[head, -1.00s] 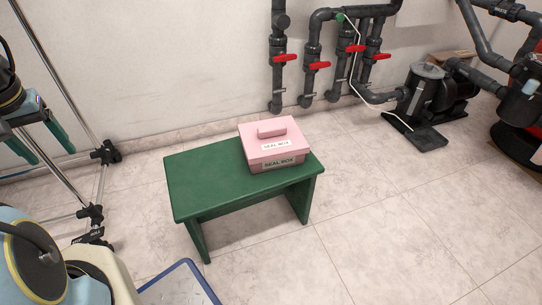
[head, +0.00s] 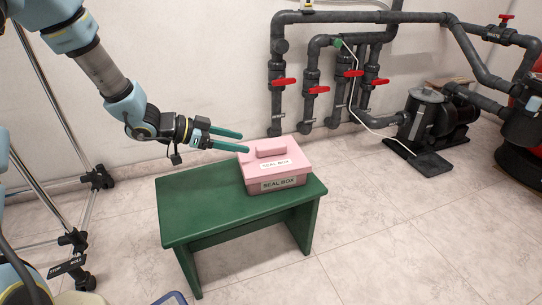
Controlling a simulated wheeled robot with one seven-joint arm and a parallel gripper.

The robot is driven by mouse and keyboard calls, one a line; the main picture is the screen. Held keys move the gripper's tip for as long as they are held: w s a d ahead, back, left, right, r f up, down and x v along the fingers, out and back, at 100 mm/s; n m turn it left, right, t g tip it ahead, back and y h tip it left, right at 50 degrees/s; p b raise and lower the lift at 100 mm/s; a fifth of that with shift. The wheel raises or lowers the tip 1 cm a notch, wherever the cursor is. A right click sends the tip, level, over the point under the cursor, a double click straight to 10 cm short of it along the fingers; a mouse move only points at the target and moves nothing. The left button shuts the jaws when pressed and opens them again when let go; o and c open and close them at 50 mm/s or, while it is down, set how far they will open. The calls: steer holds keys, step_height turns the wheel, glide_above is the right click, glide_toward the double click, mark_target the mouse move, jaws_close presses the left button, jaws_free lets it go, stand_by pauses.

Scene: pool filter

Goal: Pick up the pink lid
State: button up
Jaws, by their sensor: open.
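The pink lid (head: 283,163) has a raised bar handle (head: 270,147) and a white label that reads "SEAL BOX". It sits on the pink box (head: 277,183), which also bears a "SEAL BOX" label. The box stands at the right part of the green bench (head: 205,207). My gripper (head: 240,141) is open, with its two green fingers pointing right. It appears just left of and slightly above the lid in the picture, with nothing between the fingers. I cannot tell the exact gap in depth between the fingertips and the lid.
Dark pipes with red valve handles (head: 284,82) run along the wall behind the bench. A pump (head: 425,120) stands on the floor at the right. A metal stand (head: 98,178) is at the left. The left part of the bench top and the floor at front right are clear.

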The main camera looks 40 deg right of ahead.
mark_target(266, 146)
steer(key=b+x, duration=0.2)
steer(key=x, duration=0.3)
steer(key=shift+a, duration=0.1)
steer(key=b+x, duration=0.1)
steer(key=x, duration=0.1)
steer(key=b+x, duration=0.1)
steer(key=x, duration=0.1)
steer(key=b+x, duration=0.1)
steer(key=x, duration=0.1)
steer(key=shift+s+r, duration=0.25)
steer(key=shift+r, duration=0.05)
steer(key=shift+a+r, duration=0.1)
jaws_close()
